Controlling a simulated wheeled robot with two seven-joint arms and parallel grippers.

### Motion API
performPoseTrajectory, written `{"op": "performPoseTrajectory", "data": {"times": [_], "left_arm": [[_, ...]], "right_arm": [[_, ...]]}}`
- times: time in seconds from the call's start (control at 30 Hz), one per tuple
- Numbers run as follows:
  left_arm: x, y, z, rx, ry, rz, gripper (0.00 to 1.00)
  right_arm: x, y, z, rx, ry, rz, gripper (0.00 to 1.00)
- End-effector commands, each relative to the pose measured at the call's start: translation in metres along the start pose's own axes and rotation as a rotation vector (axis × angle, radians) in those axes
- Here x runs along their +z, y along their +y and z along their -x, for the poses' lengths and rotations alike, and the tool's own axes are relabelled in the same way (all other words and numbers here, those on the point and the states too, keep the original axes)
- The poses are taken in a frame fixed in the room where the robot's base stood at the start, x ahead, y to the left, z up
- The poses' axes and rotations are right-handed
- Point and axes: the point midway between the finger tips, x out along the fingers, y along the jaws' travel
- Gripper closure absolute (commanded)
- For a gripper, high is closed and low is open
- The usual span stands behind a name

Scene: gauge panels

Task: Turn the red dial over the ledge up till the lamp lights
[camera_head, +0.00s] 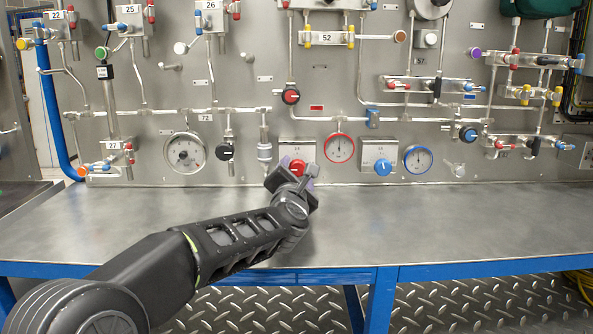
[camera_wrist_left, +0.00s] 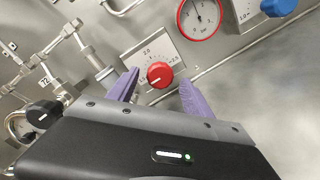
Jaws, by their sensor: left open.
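The red dial (camera_head: 298,167) sits on a pale scale plate low on the panel, just above the ledge (camera_head: 420,215). In the left wrist view the red dial (camera_wrist_left: 159,75) shows whole, with scale marks around it and a pale pointer line toward its lower left. My left gripper (camera_head: 299,172) is at the panel in front of the dial. Its purple fingers (camera_wrist_left: 160,92) are apart, one on each side of the dial, and I cannot tell whether they touch it. No lit lamp shows clearly near the dial. My right gripper is out of view.
A red-rimmed gauge (camera_head: 339,148) is right of the dial, then a blue dial (camera_head: 383,168) and a blue-rimmed gauge (camera_head: 418,159). A black knob (camera_head: 225,152) and a grey gauge (camera_head: 185,152) are to the left. The ledge is clear on the right.

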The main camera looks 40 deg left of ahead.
Motion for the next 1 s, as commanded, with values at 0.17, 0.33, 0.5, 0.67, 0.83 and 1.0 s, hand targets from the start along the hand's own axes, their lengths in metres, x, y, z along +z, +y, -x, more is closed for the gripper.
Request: {"op": "performPoseTrajectory", "data": {"times": [0.17, 0.33, 0.5, 0.67, 0.83, 1.0], "left_arm": [[0.0, 0.0, -0.017, 0.0, 0.001, 0.0, 0.41], [0.0, 0.0, -0.019, 0.0, 0.0, 0.0, 0.41], [0.0, 0.0, -0.018, 0.001, 0.0, 0.0, 0.45], [0.0, 0.0, -0.018, 0.001, 0.0, 0.0, 0.58], [0.0, 0.0, -0.018, 0.0, 0.0, 0.0, 0.72], [0.0, 0.0, -0.018, 0.0, 0.0, 0.0, 0.86]], "right_arm": [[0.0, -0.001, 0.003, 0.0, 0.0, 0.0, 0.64], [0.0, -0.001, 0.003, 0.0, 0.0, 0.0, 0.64], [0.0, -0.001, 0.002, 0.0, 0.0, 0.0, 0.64], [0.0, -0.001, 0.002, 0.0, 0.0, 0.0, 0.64], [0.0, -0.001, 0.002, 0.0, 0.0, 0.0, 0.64], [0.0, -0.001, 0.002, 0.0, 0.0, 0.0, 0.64]]}}
